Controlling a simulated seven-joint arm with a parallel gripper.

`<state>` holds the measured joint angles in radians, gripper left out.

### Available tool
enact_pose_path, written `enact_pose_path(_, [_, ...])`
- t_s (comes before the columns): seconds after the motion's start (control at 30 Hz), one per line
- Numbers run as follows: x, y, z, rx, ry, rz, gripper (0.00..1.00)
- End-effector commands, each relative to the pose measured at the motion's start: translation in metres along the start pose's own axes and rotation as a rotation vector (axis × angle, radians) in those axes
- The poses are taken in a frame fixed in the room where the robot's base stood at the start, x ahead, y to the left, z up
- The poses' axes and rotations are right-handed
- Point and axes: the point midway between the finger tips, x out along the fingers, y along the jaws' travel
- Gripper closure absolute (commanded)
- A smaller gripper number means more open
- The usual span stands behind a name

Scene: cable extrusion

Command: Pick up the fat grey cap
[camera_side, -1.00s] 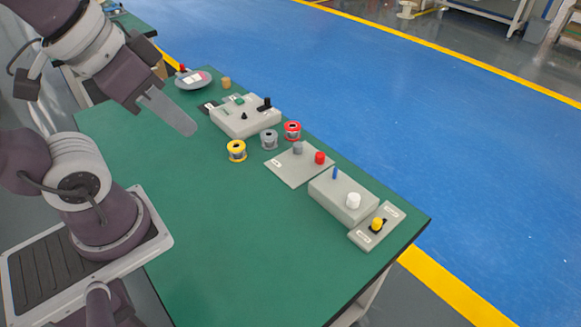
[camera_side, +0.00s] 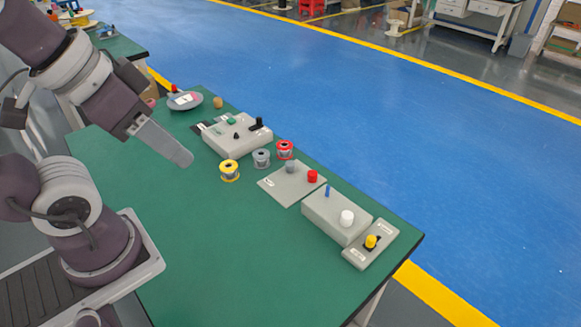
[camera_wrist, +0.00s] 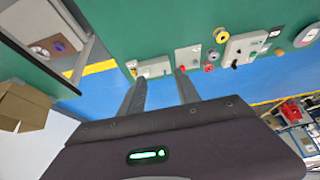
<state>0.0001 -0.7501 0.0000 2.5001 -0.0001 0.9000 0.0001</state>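The fat grey cap (camera_side: 290,167) stands upright on a flat light-grey plate (camera_side: 280,187), next to a red cap (camera_side: 312,176). My gripper (camera_side: 188,160) hangs over the green table, to the left of the plate and apart from it, with its fingers pointing down and to the right. In the wrist view my gripper's two fingers (camera_wrist: 161,75) are apart with nothing between them. The plate also shows in the wrist view (camera_wrist: 187,54), just past one fingertip; the grey cap is too small to make out clearly there.
Yellow (camera_side: 229,170), grey (camera_side: 261,158) and red (camera_side: 285,149) spools stand near the plate. A grey box with a white knob (camera_side: 347,218), a unit with a yellow knob (camera_side: 371,242) and another grey box (camera_side: 240,142) line the far edge. The table's near middle is clear.

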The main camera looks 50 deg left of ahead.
Motion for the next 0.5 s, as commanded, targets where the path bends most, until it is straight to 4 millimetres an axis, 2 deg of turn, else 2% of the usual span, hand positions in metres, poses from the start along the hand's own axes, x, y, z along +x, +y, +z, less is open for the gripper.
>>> enact_pose_path(0.07, [0.000, 0.000, 0.000, 0.000, 0.000, 0.000, 0.46])
enact_pose_path(0.37, [0.002, -0.001, -0.004, -0.002, 0.002, -0.002, 0.46])
enact_pose_path(0.47, [0.018, -0.005, -0.036, -0.020, 0.028, -0.013, 0.46])
enact_pose_path(0.5, [0.032, -0.009, -0.058, -0.031, 0.048, -0.021, 0.46])
